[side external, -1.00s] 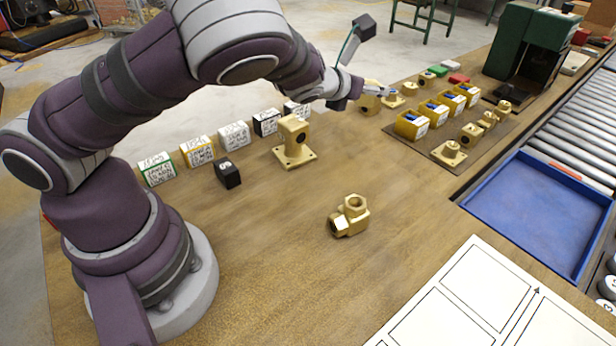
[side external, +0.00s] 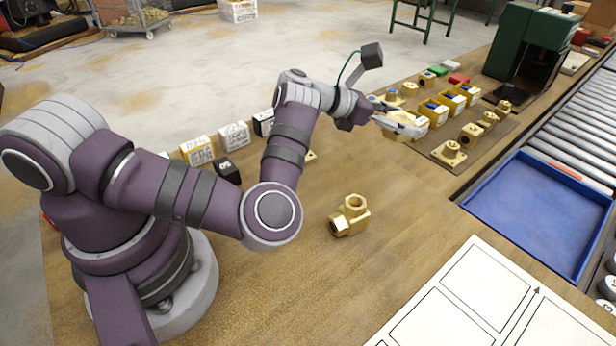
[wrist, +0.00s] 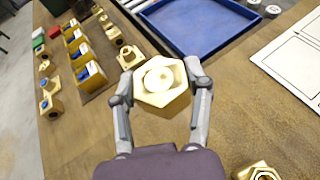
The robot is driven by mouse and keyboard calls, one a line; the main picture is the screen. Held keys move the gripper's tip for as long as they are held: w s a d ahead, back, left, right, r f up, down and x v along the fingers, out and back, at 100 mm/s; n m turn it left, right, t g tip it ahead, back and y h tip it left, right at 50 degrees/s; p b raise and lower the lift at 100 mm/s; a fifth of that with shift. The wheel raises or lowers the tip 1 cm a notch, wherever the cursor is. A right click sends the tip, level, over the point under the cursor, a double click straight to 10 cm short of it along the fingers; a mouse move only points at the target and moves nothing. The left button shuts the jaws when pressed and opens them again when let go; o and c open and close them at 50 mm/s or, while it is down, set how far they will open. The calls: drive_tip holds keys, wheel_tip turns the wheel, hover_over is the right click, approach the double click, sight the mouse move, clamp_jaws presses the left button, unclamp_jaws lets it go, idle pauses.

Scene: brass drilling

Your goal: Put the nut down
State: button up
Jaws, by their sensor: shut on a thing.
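The nut (wrist: 161,82) is a brass hexagonal piece with a round opening, seen large in the wrist view. My gripper (wrist: 160,85) is shut on it, one finger on each side. In the side view my gripper (side external: 405,122) is by the near row of yellow bins, and the nut (side external: 397,133) shows only partly behind the fingers. The nut appears raised above the wooden table (side external: 290,285); the exact height is hard to tell.
A brass elbow fitting (side external: 349,216) lies on the table nearer the camera. Yellow bins (side external: 436,114) and brass fittings (side external: 453,153) stand on a dark mat. A blue tray (side external: 540,210) and a white marked sheet (side external: 470,300) lie right. The wood between the elbow and tray is clear.

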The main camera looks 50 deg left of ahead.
sight(386, 188)
drive_tip(key=shift+s+d+f, duration=0.15)
drive_tip(key=shift+m+h, duration=0.4)
drive_tip(key=shift+h, duration=0.1)
drive_tip(key=f, duration=1)
drive_tip(key=shift+s+d+f, duration=0.3)
drive_tip(key=shift+d+f, duration=0.05)
drive_tip(key=shift+d, duration=0.05)
drive_tip(key=o, duration=1.2)
drive_tip(key=shift+f, duration=0.1)
drive_tip(key=shift+o, duration=0.2)
drive_tip(key=v, duration=1.2)
drive_tip(key=shift+r, duration=0.25)
drive_tip(key=shift+w+a, duration=0.1)
